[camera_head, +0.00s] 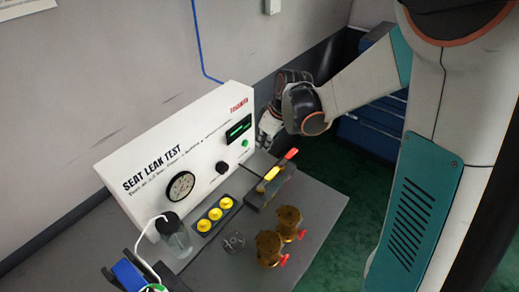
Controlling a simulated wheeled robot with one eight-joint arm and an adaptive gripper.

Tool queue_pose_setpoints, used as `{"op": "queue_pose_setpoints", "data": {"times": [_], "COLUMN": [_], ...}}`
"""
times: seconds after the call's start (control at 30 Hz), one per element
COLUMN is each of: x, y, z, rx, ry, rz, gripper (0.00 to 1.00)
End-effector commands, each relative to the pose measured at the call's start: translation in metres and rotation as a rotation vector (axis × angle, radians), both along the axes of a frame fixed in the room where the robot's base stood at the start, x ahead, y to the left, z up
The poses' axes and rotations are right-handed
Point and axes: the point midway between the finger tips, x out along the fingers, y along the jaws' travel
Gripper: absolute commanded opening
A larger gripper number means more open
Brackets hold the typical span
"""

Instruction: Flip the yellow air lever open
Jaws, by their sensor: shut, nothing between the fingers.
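A yellow lever (271,174) shows on a dark grey block (262,195) at the right part of the bench. A red lever (291,154) sits right behind it on the same block. My gripper (263,140) is shut and empty, beside the right end of the white test panel. It is above and behind the levers and apart from the yellow one. Its fingertips are small and partly merged with the panel edge, so their exact gap to the red lever is unclear.
The white SEAT LEAK TEST panel (150,165) carries a gauge (181,186), a black knob (222,167) and a green display. Yellow fittings (215,214), brass valves (269,247) and a clear jar (175,237) stand on the grey bench (322,204). The bench's right front is clear.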

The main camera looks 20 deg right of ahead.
Motion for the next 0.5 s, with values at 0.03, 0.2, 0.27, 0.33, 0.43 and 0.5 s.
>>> {"op": "queue_pose_setpoints", "data": {"times": [0.03, 0.2, 0.27, 0.33, 0.43, 0.5], "x": [0.001, 0.0011, 0.0011, 0.0012, 0.0015, 0.0026], "y": [-0.0002, -0.0001, -0.0001, 0.0, 0.0002, 0.001], "z": [-0.0008, -0.0019, -0.0019, -0.0018, -0.0032, -0.0072], "rx": [0.0, 0.001, 0.001, 0.001, 0.001, 0.0], "ry": [0.002, 0.002, 0.002, 0.002, 0.002, 0.002], "rz": [0.003, 0.006, 0.005, 0.005, 0.005, 0.006], "gripper": [0.0, 0.0, 0.0, 0.0, 0.0, 0.0]}}
